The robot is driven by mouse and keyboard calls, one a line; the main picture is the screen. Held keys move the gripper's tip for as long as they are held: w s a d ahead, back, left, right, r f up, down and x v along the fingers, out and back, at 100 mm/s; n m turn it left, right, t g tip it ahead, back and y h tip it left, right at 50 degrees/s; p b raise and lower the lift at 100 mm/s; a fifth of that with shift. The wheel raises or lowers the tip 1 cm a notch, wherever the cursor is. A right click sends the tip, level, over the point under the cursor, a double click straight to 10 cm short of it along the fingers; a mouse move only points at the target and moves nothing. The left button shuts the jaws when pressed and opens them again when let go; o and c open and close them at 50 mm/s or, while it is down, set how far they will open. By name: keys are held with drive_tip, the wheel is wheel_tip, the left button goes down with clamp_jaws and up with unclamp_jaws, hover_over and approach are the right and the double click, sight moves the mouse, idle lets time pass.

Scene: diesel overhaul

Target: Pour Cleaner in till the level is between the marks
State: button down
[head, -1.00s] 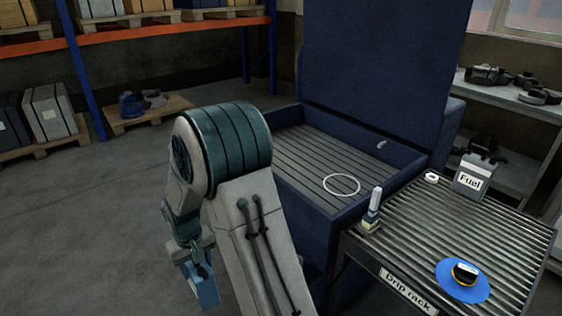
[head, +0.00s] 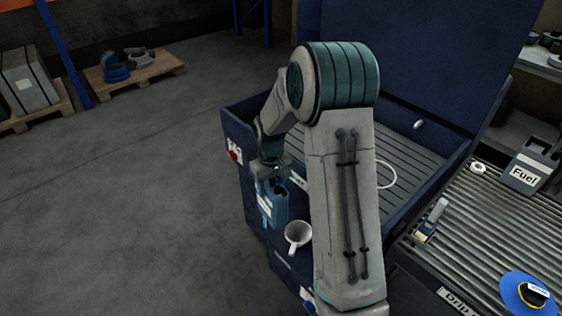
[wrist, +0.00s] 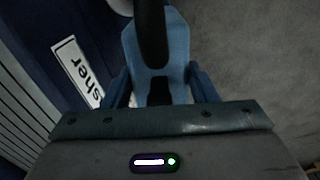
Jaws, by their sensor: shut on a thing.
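My gripper (head: 270,178) is shut on a blue container (head: 273,208) with a pale label, and holds it in the air beside the front left of the blue parts washer (head: 330,223). In the wrist view the blue container (wrist: 158,50) lies between the jaws, with a dark part across its middle. Its wording is not readable. A white, open-topped cup or funnel (head: 298,236) sits at the washer's front, just right of and below the container; the two look apart. No level or marks can be made out.
The washer's ribbed basin holds a white ring (head: 386,175). A drip rack (head: 480,235) stands to the right with a grey Fuel can (head: 528,168), a small upright bottle-like item (head: 432,220) and a blue disc (head: 515,290). The floor at left is clear up to a pallet (head: 130,75).

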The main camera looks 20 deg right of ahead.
drive_tip(key=d+r, duration=0.1)
drive_tip(key=w+d+r+n+p, duration=0.1)
drive_tip(key=shift+w+d+r, duration=0.2)
drive_tip(key=shift+w+d, duration=0.05)
drive_tip(key=shift+d, duration=0.05)
drive_tip(key=t+b, duration=0.2)
drive_tip(key=t+y+b, duration=0.1)
drive_tip(key=shift+w+d+f+n+b, duration=0.25)
drive_tip(key=shift+w+f+n+b, duration=0.05)
drive_tip(key=shift+w, duration=0.05)
drive_tip(key=shift+d+r+t, duration=0.1)
drive_tip(key=shift+t, duration=0.2)
idle(0.5)
drive_tip(key=shift+r+t+y+b, duration=0.3)
drive_tip(key=shift+r+y+b, duration=0.05)
drive_tip(key=shift+y+b, duration=0.1)
